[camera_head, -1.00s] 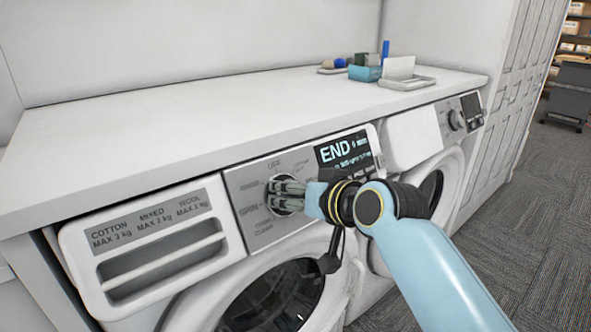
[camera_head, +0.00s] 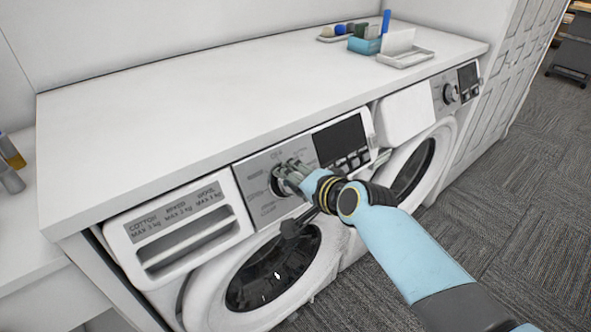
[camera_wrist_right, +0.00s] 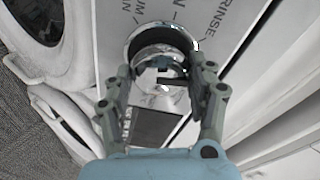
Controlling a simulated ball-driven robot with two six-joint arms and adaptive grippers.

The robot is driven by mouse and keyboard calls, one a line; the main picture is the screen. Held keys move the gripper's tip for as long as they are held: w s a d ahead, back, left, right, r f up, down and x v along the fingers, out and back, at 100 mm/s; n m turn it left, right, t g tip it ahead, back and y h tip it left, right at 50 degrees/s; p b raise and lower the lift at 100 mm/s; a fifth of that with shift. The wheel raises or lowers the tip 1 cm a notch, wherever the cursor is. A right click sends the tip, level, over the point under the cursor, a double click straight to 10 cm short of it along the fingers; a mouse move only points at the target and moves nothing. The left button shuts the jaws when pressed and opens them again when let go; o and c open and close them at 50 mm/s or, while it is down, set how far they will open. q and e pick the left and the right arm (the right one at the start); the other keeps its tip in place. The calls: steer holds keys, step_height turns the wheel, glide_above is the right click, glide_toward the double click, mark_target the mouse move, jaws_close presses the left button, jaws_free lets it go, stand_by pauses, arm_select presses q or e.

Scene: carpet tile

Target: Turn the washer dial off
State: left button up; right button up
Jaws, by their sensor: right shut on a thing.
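The left washer has a silver control panel with a round dial (camera_head: 276,187) beside a display (camera_head: 340,141), which is dark. My right gripper (camera_head: 288,175) is at the dial, its arm reaching in from the right. In the right wrist view, the chrome dial (camera_wrist_right: 158,46) sits between the two fingers of the gripper (camera_wrist_right: 163,88), which are shut on it. The fingers partly hide the dial, and I cannot read its pointer. Printed labels, including RINSE, surround it. My left gripper is not in view.
A white countertop (camera_head: 200,120) overhangs the machines. It bears a blue box (camera_head: 364,45), a white tray (camera_head: 405,58) and small items at the back. A second machine with its own dial (camera_head: 450,93) stands to the right. Carpeted floor (camera_head: 500,220) is open at right.

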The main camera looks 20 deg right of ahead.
steer(key=shift+m+p, duration=0.65)
steer(key=shift+m, duration=0.15)
steer(key=o, duration=1.2)
steer(key=shift+c, duration=0.2)
steer(key=v, duration=1.2)
steer(key=shift+f, duration=0.1)
